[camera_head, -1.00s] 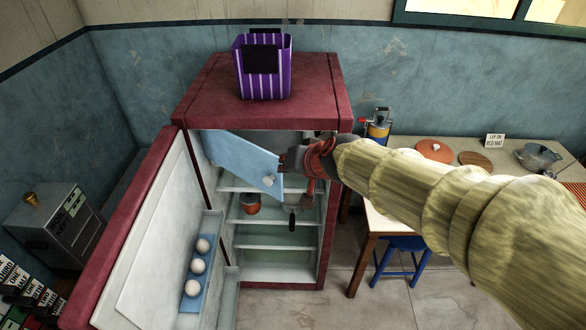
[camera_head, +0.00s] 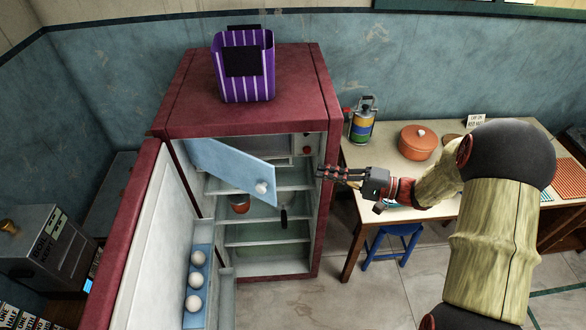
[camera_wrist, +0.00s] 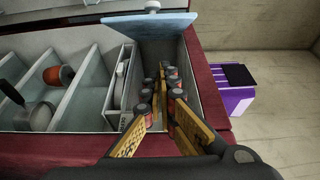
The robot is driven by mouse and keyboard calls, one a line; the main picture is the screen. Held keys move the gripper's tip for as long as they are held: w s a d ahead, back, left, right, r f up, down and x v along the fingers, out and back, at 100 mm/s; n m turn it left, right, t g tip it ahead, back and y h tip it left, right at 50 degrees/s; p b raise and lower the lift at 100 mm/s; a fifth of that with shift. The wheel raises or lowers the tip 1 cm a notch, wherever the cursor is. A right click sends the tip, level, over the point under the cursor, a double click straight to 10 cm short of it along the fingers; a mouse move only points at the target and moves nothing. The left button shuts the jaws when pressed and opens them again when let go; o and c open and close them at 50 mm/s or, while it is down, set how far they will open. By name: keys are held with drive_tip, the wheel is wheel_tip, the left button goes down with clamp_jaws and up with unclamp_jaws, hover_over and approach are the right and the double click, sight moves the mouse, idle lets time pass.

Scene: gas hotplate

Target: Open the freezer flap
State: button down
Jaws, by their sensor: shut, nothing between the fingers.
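The freezer flap (camera_head: 232,170) is a light blue panel with a white knob, at the top of the open fridge. It stands swung outward from its left side, and the freezer compartment (camera_head: 308,163) shows past its right edge. My gripper (camera_head: 320,172) is shut and empty, in front of the fridge's right side and apart from the flap. Its yellow-padded fingers also show in the wrist view, over the compartment opening.
The fridge door (camera_head: 140,235) stands open at the left, with several eggs in its rack. A purple striped box (camera_head: 245,85) stands on top. A table (camera_head: 375,208) and blue stool (camera_head: 390,240) are at the right.

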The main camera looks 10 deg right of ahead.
drive_tip(key=a+b, duration=0.1)
drive_tip(key=a, duration=1)
drive_tip(key=shift+w+a+b, duration=0.25)
drive_tip(key=shift+a+b, duration=0.05)
drive_tip(key=shift+s, duration=0.1)
